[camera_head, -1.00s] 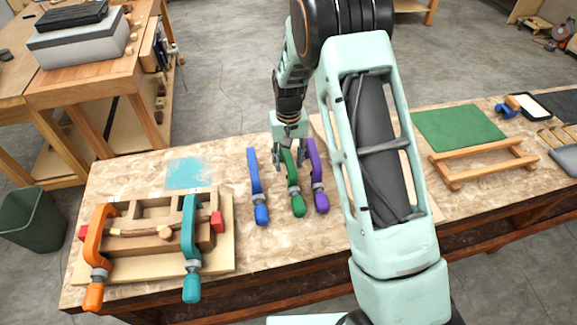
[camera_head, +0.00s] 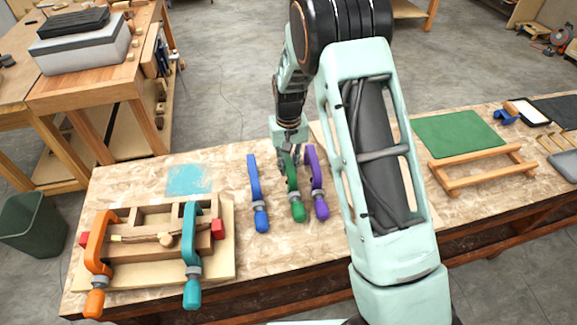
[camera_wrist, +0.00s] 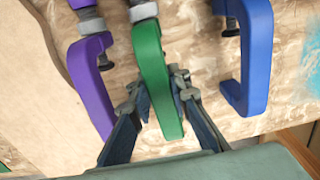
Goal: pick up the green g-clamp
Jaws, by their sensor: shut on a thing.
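The green g-clamp (camera_head: 294,190) lies on the workbench between two other clamps, its handle toward the front edge. In the wrist view its green frame (camera_wrist: 155,75) runs down between the two fingers of my gripper (camera_wrist: 163,105). My gripper (camera_head: 290,152) is at the clamp's far end in the head view, shut on the green frame. The clamp's far end is partly hidden by the gripper. Whether it touches the bench cannot be told.
A blue clamp (camera_head: 255,190) lies close on the left and a purple clamp (camera_head: 315,182) close on the right. An orange clamp (camera_head: 99,245) and a teal clamp (camera_head: 190,240) grip a wooden form farther left. A green mat (camera_head: 458,133) and wooden frame (camera_head: 482,168) lie right.

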